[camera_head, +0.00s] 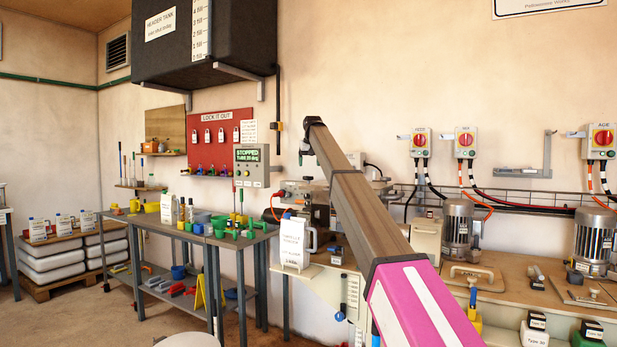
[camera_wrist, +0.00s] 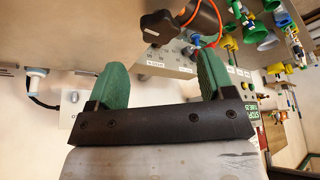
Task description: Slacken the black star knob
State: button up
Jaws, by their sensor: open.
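A dark, lobed knob (camera_wrist: 157,27), which looks like the black star knob, shows at the top middle of the wrist view. It sits at the end of a brownish rounded body, beside an orange cable. My gripper (camera_wrist: 160,68) is open, with its two green fingers apart and nothing between them. The knob lies beyond the fingertips, roughly in line with the gap, and does not touch them. In the head view my arm crosses the middle of the picture. I cannot make out the gripper or the knob clearly there.
A labelled panel (camera_wrist: 165,62) with small fittings lies beyond the fingers. Green and yellow funnels (camera_wrist: 258,30) are to its right. In the head view, a white labelled jug (camera_head: 292,243) stands left of my arm, near a cluttered workbench (camera_head: 200,236). Motors (camera_head: 457,225) stand on the right bench.

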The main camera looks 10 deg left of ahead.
aim_at(308, 180)
jog(key=x, duration=0.7)
jog(key=c, duration=0.9)
